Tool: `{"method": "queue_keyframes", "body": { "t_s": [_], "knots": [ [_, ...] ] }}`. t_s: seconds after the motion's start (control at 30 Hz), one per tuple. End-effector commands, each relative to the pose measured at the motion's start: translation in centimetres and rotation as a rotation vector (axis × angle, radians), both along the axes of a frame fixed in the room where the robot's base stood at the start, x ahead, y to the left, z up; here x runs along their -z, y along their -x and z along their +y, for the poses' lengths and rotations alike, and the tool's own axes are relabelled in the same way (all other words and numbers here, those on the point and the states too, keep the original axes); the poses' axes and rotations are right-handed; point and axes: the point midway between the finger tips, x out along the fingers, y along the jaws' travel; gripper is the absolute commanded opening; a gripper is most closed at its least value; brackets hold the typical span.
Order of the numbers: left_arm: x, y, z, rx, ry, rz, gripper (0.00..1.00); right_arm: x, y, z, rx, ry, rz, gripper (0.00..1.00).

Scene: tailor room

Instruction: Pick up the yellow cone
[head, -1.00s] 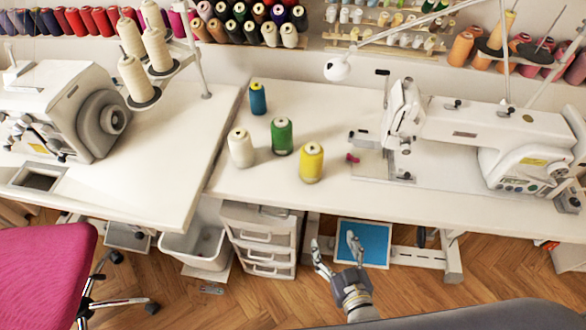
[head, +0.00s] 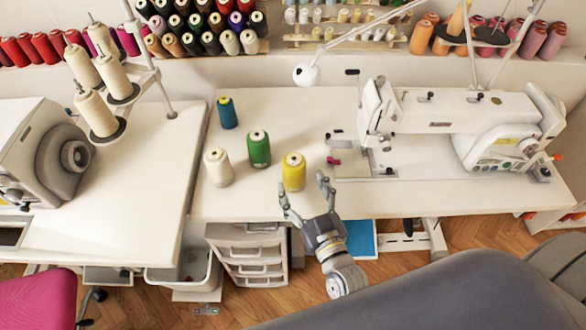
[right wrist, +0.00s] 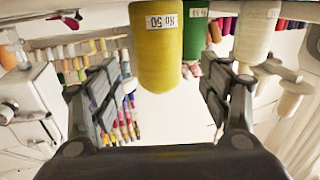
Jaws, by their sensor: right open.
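The yellow cone (head: 293,172) stands upright near the front edge of the white table (head: 450,200). In the right wrist view the yellow cone (right wrist: 157,50) shows a "No 50" label and appears upside down, between and beyond my open fingers. My right gripper (head: 304,196) is open and empty, just in front of the cone at the table's front edge. It also shows in the right wrist view (right wrist: 160,100), with one finger on each side. I cannot tell whether a finger touches the cone. My left gripper is not in view.
A green cone (head: 259,148) and a cream cone (head: 218,167) stand left of the yellow one, with a blue cone (head: 227,113) behind. A sewing machine (head: 450,120) stands right. A small pink item (head: 333,160) lies near it. Drawers (head: 247,255) stand below.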

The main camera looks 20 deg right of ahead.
Motion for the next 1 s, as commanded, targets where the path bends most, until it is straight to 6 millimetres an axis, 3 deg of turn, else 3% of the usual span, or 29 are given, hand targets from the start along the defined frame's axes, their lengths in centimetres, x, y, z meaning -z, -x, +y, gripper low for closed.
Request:
{"method": "queue_keyframes", "body": {
  "t_s": [0.1, 0.2, 0.53, 0.7, 0.87, 1.0],
  "knots": [
    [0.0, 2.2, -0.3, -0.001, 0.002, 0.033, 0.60, 0.0, -0.9, 0.1, 0.000, 0.000, 0.001, 0.71],
    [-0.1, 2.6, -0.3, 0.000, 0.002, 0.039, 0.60, 0.0, -1.5, 0.1, -0.001, 0.000, 0.001, 0.71],
    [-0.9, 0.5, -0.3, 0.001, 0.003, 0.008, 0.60, 0.1, -5.6, 0.1, -0.001, 0.000, 0.000, 0.71],
    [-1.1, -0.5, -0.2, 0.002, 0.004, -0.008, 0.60, 0.2, -6.2, 0.2, -0.001, -0.001, 0.002, 0.71],
    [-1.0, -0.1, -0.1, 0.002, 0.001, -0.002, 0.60, 0.2, -6.2, 0.1, -0.001, 0.000, 0.002, 0.71],
    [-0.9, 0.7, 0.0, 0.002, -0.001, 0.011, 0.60, 0.2, -6.2, 0.1, -0.001, 0.000, 0.002, 0.39]
  ]
}}
